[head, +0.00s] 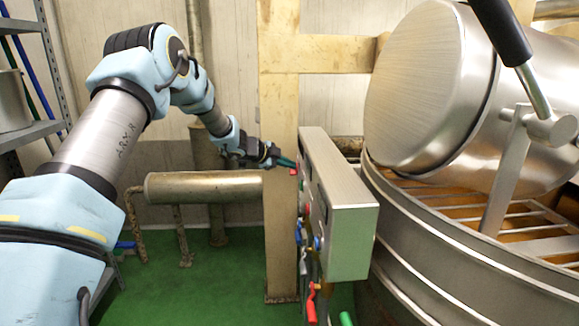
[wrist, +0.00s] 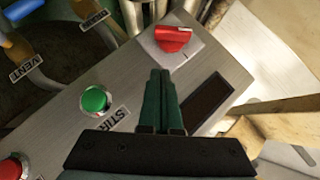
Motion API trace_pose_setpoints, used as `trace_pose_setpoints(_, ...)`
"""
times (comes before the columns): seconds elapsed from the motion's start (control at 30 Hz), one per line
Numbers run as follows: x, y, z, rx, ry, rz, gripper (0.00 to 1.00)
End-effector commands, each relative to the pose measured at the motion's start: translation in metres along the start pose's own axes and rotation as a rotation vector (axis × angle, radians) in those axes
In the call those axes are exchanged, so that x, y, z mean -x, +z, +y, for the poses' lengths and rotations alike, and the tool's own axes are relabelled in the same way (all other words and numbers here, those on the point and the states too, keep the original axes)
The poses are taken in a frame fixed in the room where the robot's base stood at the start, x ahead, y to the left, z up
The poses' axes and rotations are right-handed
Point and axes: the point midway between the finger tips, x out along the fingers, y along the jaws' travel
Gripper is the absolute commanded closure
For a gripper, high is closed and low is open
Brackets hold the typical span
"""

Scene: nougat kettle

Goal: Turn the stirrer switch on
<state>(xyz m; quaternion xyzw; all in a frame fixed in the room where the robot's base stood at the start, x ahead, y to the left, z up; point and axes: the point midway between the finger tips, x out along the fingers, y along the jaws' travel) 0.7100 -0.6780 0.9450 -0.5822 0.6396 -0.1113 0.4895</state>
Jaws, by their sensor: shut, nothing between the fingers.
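The control box (head: 345,228) stands beside the kettle, and its panel face (wrist: 130,75) fills much of the wrist view. A green round button (wrist: 95,99) sits on the panel beside a label reading "STIR" (wrist: 117,118), whose end is hidden by my gripper. A red rotary knob (wrist: 172,38) on a pale square plate lies beyond my fingertips. My gripper (wrist: 160,75) is shut and empty, its dark green fingers over the panel between the green button and a dark window (wrist: 206,104). In the head view my gripper (head: 285,162) is at the box's far end; contact cannot be told.
A red button (wrist: 14,168) is at the panel's lower left. Pipes with labels, one reading "VENT" (wrist: 28,68), run beside the panel. A wooden post (head: 279,225) stands behind the box.

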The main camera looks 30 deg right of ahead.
Motion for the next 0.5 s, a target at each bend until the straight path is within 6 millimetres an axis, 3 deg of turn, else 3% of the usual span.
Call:
trace_pose_setpoints(0.03,-0.010,-0.001,-0.001,0.002,0.001,0.001,1.00)
trace_pose_setpoints(0.2,-0.023,0.017,-0.001,0.003,0.000,0.000,1.00)
trace_pose_setpoints(0.5,-0.034,0.028,0.000,0.001,0.000,-0.001,1.00)
